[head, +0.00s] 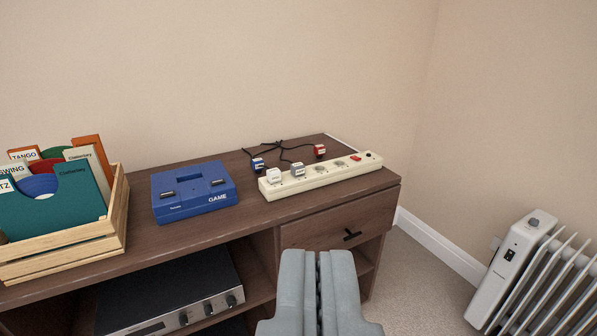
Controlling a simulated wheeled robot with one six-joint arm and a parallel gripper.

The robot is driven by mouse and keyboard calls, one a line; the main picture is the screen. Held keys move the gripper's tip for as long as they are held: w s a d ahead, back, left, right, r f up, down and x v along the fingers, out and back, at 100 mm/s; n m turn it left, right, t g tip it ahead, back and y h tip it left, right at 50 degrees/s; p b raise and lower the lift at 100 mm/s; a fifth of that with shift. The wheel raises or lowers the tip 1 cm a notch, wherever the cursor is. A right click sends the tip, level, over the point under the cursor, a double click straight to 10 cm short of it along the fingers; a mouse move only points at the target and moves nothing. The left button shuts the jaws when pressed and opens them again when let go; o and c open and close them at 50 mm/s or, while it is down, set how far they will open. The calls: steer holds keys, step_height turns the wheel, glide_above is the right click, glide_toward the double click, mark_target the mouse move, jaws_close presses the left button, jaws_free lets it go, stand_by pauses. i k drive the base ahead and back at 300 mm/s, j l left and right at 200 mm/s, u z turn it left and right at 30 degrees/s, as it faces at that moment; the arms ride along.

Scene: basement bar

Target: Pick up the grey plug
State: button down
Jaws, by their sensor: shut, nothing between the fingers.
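A small grey plug (297,170) sits on the cream power strip (337,172), second from the strip's left end. A white plug (273,175) sits just left of it on the strip. A blue plug (258,164) lies behind the strip's left end, and a red plug (320,151) lies behind its middle. My gripper (319,254) is shut and empty, low in the picture in front of the cabinet. It is apart from the grey plug, which stands higher and farther back.
The strip lies on a dark wooden cabinet (143,238) against the wall. A blue game console (194,191) is left of the strip, and a wooden crate of records (62,238) is farther left. Black cables (278,146) run behind. A white radiator (530,270) stands at right.

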mark_target(297, 169)
steer(key=i+l+u, duration=0.2)
steer(key=i+l, duration=0.15)
steer(key=i, duration=0.25)
steer(key=i+l+u, duration=0.2)
steer(key=i+l, duration=0.2)
steer(key=i, duration=0.15)
